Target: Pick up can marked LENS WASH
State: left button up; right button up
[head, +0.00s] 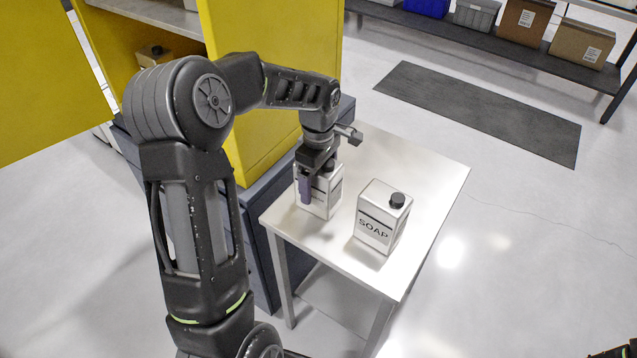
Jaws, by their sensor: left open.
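A white can (331,197) with a dark cap stands on the small metal table (425,168). My left gripper covers part of it, and I cannot read its label. A second white can (379,219), marked SOAP, stands upright to its right with a black cap. No readable LENS WASH marking shows. My left gripper (318,174) is open and points down at the top of the first can, with a purple-grey finger in front of it. Whether the fingers touch the can is unclear.
A dark mat (482,110) lies on the floor. A low shelf (480,38) at the back holds boxes and bins. The table's right and back areas are clear.

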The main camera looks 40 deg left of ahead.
pick_arm(q)
jog(key=shift+c, duration=0.2)
dwell(0.3)
grip_shut()
dwell(0.8)
jog(key=shift+r, duration=0.1)
